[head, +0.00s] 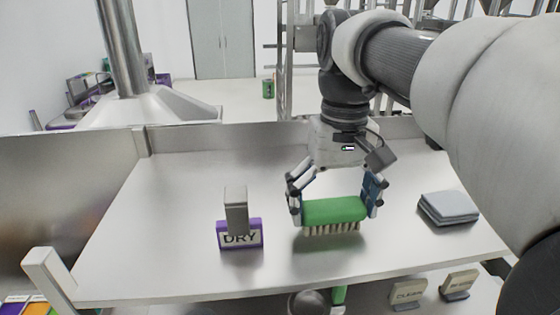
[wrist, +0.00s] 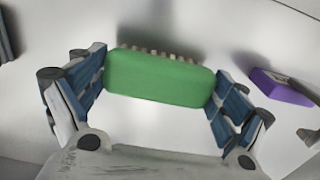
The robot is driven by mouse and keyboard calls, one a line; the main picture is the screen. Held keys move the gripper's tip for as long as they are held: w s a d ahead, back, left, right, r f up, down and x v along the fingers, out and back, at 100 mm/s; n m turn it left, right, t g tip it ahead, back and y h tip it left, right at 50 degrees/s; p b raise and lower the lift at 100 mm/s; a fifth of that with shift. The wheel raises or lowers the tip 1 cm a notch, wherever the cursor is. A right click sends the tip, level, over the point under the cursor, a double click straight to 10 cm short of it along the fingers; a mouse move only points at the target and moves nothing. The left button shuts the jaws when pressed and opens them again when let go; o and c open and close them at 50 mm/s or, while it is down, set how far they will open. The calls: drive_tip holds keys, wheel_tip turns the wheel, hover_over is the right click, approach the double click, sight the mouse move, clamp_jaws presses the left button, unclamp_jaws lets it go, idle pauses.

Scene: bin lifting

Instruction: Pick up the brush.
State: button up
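The brush has a green block body (head: 334,211) with pale bristles pointing down, in the middle of the steel table. In the wrist view the green body (wrist: 160,77) spans the space between the two blue finger pads. My gripper (head: 337,196) points down, with one finger at each end of the brush. The pads appear to touch both ends of the body. The bristles sit at or just above the table top; I cannot tell whether they touch it.
A purple block labelled DRY (head: 240,234) with a grey metal piece behind it stands left of the brush. Folded grey cloths (head: 448,208) lie to the right. Label stands (head: 407,293) are below the front edge. The steel table (head: 170,200) is clear at left.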

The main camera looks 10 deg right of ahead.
sight(333, 204)
drive_tip(key=c, duration=0.4)
drive_tip(key=shift+c, duration=0.2)
wheel_tip(333, 204, up, 10)
drive_tip(key=shift+f+p, duration=0.1)
drive_tip(key=shift+p, duration=0.75)
drive_tip(key=o, duration=0.5)
drive_tip(key=c, duration=0.4)
drive_tip(key=shift+o, duration=0.2)
